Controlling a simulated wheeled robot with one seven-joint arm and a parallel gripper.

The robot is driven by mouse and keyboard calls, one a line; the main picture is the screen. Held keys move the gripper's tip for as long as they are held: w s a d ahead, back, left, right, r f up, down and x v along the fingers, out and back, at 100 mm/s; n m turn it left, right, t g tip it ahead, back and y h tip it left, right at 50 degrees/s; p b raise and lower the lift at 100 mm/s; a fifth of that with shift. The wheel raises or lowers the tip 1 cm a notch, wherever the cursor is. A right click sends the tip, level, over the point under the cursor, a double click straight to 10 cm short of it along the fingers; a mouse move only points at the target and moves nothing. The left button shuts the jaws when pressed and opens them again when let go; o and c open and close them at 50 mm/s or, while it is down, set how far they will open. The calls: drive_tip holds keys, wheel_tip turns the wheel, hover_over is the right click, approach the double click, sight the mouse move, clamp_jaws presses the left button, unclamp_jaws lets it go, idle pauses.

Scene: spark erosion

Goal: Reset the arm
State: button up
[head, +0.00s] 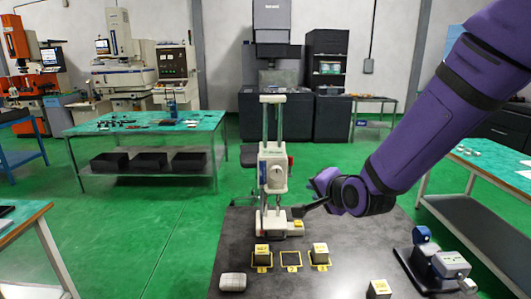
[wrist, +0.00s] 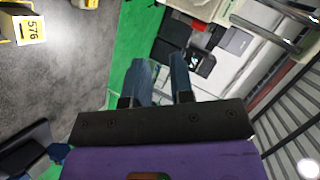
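My purple arm comes in from the upper right in the head view. My gripper (head: 303,209) is at its end, near the lower right side of a white column device (head: 275,172) in the picture. Whether they touch cannot be told. In the wrist view, my gripper's two fingers (wrist: 163,65) stand apart with nothing visible between them. The gripper is tilted, and the wrist view looks across the dark table (wrist: 75,75) toward the green floor and other furniture.
On the dark table (head: 350,240) are labelled blocks (head: 262,256), (head: 320,254), (head: 379,289), an empty yellow-outlined square (head: 291,259), a grey rounded object (head: 233,282) and a black fixture (head: 420,272). A block marked 576 (wrist: 30,28) shows in the wrist view. Green-topped benches stand left and right.

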drive_tip(key=s+d+r+n+g+h, duration=0.3)
drive_tip(key=s+d+r+n, duration=0.3)
drive_tip(key=s+d+r, duration=0.45)
drive_tip(key=s+d+r+n+g, duration=0.1)
drive_tip(key=s+d+g, duration=0.1)
drive_tip(key=s, duration=0.7)
drive_tip(key=s+d+r+n+g+h, duration=0.1)
drive_tip(key=s+d, duration=0.3)
drive_tip(key=s, duration=0.4)
drive_tip(key=shift+s+d+r+n+g, duration=0.25)
drive_tip(key=shift+s+n+g, duration=0.2)
drive_tip(key=shift+n, duration=0.25)
